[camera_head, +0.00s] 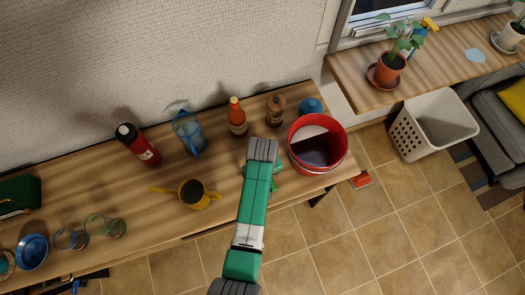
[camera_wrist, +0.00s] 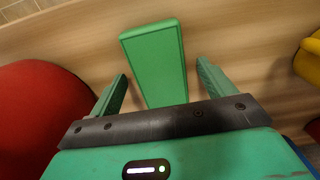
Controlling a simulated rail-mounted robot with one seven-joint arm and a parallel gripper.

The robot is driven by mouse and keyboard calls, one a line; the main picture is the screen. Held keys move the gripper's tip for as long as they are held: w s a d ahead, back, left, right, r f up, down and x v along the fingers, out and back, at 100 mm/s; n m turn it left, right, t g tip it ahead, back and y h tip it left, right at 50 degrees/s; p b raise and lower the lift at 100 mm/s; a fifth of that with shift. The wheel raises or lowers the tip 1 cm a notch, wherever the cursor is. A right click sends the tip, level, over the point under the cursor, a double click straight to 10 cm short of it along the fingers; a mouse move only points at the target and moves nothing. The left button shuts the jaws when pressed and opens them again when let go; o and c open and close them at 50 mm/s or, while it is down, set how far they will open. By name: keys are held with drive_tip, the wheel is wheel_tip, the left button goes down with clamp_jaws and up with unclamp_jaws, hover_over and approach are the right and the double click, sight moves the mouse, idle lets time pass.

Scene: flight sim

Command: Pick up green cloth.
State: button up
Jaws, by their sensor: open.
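The green cloth (camera_wrist: 155,58) shows in the wrist view as a flat green rectangle on the wooden tabletop. It lies ahead of and between the two fingers of my gripper (camera_wrist: 162,74). The fingers are apart, with a gap on each side of the cloth, and nothing is held. How high the fingertips are above the table is hard to tell. In the head view, my arm covers most of this spot beside the red bucket (camera_head: 336,162), and only small green parts show there, which I cannot tell apart.
The red bucket also fills the left of the wrist view (camera_wrist: 40,115), close to one finger. A yellow watering can (camera_head: 194,196) stands on the other side. A sauce bottle (camera_head: 237,120), brown grinder (camera_head: 275,110) and blue pitcher (camera_head: 188,132) stand behind. The table's front edge is near.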

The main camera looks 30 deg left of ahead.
drive_tip(key=c, duration=1.1)
drive_tip(key=shift+r, duration=0.1)
drive_tip(key=shift+r, duration=0.25)
wheel_tip(320, 180, up, 3)
drive_tip(key=shift+s+r+p, duration=0.1)
drive_tip(key=shift+s+p, duration=0.05)
drive_tip(key=shift+p, duration=0.2)
drive_tip(key=s+d, duration=0.1)
drive_tip(key=s, duration=0.4)
drive_tip(key=s+d, duration=0.2)
drive_tip(key=s, duration=0.3)
drive_tip(key=s+d+r+p, duration=0.1)
drive_tip(key=s+d, duration=0.1)
drive_tip(key=s, duration=0.3)
drive_tip(key=shift+r, duration=0.1)
